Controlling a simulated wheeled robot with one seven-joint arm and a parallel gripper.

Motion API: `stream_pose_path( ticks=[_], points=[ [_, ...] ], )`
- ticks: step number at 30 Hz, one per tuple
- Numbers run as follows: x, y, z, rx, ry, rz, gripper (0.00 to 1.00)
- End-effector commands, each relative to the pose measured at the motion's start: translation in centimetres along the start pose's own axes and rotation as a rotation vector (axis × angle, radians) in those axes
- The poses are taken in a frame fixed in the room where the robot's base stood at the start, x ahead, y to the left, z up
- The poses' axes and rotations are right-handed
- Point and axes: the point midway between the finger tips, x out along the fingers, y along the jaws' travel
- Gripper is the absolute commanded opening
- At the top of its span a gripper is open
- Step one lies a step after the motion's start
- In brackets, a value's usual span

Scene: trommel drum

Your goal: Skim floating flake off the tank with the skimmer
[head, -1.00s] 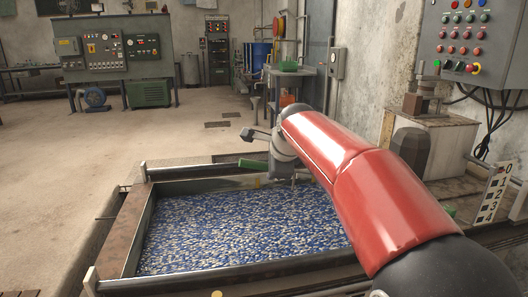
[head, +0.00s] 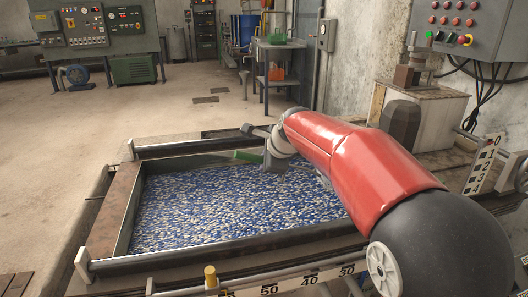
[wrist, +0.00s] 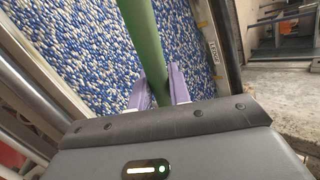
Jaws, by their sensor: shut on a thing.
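The tank (head: 125,215) is a low rectangular trough in the middle of the head view, filled with a blue and white speckled layer of flake (head: 230,210). My gripper (wrist: 158,88) has two purple fingers shut on a green handle (wrist: 142,40), which I take to be the skimmer's. In the head view the handle's green end (head: 247,156) sticks out to the left of my gripper near the tank's far edge. The flake lies behind and below the handle in the wrist view. The skimmer's head is not visible in either view.
A scale-marked rail (head: 290,283) runs along the tank's near side. A control box (head: 470,30) and a machine block (head: 425,110) stand at the right. A work table with a green bin (head: 282,40) is at the back. The floor at the left is open.

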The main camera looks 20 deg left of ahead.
Motion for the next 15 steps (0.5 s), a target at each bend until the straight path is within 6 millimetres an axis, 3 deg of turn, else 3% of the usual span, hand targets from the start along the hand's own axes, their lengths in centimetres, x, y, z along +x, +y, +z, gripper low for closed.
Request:
stream_pose_path(
  ticks=[15],
  points=[
    [3.9,3.2,-2.4,0.056,-0.060,0.006,0.00]
  ],
)
